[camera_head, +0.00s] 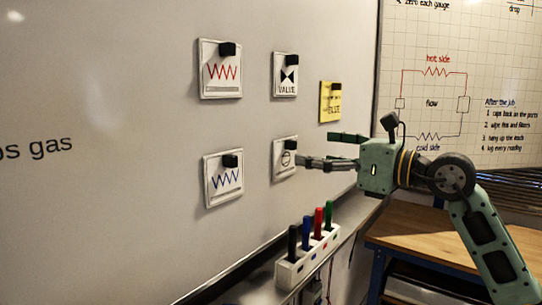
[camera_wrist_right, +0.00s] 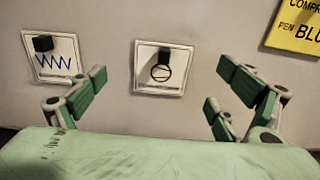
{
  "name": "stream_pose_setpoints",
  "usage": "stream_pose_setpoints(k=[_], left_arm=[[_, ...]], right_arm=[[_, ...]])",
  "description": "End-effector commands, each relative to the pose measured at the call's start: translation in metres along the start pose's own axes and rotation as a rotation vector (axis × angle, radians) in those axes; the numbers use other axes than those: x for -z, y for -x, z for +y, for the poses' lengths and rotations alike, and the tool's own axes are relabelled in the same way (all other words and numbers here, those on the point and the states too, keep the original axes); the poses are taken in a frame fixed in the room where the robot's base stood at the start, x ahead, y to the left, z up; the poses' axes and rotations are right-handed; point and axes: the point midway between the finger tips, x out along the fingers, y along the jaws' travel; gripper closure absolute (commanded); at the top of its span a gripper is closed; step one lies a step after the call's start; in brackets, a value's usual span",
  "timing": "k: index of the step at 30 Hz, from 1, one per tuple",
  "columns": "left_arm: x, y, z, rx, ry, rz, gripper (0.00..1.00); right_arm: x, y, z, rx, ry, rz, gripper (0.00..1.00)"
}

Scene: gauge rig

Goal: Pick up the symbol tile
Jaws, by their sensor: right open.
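Several white square symbol tiles hang on the whiteboard, each with a black clip or magnet at its top. The tile with a circle and line (camera_head: 280,168) is at lower right of the group. It also shows in the right wrist view (camera_wrist_right: 152,82), between my open fingers and beyond them. The others are a red zigzag tile (camera_head: 221,82), a valve tile (camera_head: 285,86) and a blue zigzag tile (camera_head: 223,185), also in the wrist view (camera_wrist_right: 62,66). My right gripper (camera_head: 314,149) is open and empty, in front of the circle tile. My left gripper is out of view.
A yellow note (camera_head: 329,108) is on the board above my right gripper. A white holder (camera_head: 291,272) with several coloured pens stands below the tiles. A wooden table (camera_head: 425,238) is at right, under my right arm.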

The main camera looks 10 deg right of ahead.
Motion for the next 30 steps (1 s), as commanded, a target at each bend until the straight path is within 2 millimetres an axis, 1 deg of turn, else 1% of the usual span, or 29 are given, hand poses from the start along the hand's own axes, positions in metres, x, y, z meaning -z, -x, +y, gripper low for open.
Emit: stream_pose_setpoints(k=[4,9,12,16,19,25,30], left_arm=[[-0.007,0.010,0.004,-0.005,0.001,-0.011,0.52],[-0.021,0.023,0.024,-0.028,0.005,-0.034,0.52],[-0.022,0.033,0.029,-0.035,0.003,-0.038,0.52],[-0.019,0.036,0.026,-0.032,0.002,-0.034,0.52],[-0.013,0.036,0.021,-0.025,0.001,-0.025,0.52],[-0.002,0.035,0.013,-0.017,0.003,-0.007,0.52],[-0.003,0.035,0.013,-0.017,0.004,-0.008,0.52]], right_arm=[[-0.002,-0.017,0.001,-0.003,-0.002,0.000,0.08],[-0.002,-0.038,-0.002,-0.004,-0.006,0.000,0.08],[-0.001,-0.054,-0.004,-0.005,-0.007,0.002,0.08],[0.001,-0.070,-0.005,-0.004,-0.005,-0.001,0.08],[0.003,-0.074,-0.005,-0.002,-0.003,0.000,0.08],[0.004,-0.074,-0.005,-0.002,-0.002,0.000,0.08],[0.004,-0.074,-0.005,-0.002,-0.003,0.000,0.23]])
